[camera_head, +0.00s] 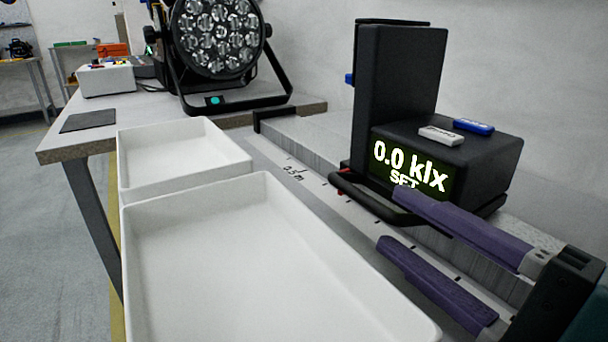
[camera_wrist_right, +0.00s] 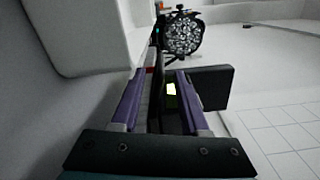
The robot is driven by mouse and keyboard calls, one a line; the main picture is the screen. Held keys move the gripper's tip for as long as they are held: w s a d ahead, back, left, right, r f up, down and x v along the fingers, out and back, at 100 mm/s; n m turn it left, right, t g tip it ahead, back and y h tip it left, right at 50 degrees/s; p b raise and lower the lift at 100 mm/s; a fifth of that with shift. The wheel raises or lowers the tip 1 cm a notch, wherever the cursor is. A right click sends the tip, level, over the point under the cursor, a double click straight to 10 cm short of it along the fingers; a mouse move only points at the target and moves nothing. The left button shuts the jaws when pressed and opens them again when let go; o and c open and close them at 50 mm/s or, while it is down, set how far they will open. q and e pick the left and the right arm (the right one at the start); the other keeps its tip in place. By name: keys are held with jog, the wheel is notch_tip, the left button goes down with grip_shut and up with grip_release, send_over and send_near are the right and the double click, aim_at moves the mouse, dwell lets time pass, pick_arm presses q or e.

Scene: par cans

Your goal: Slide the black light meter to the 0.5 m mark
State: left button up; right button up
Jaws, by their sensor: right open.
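The black light meter (camera_head: 400,95) stands on the rail (camera_head: 310,150) at right, with a tall upright panel, a display reading "0.0 klx SET" and a dark bar handle (camera_head: 372,203) low at its front. In the right wrist view the meter (camera_wrist_right: 213,88) shows beyond the fingers. The 0.5 m mark (camera_head: 293,171) is on the rail's scale, left of the meter. My right gripper (camera_head: 390,220) is open, its purple fingertips around the near end of the handle; contact cannot be told. It also shows in the right wrist view (camera_wrist_right: 158,85). My left gripper is not in view.
Two white trays (camera_head: 190,185) (camera_head: 135,262) sit along the rail's front side. A lamp with many lenses (camera_head: 217,38) stands at the rail's far end on the table (camera_head: 60,142). A blue and a grey small block (camera_head: 474,126) (camera_head: 441,136) lie on the meter.

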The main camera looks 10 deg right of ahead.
aim_at(339, 181)
jog(key=p+x, duration=0.1)
jog(key=x, duration=0.5)
jog(key=shift+w+a, duration=0.1)
jog(key=shift+w, duration=0.15)
grip_shut()
jog(key=shift+r, duration=0.1)
dwell(1.1)
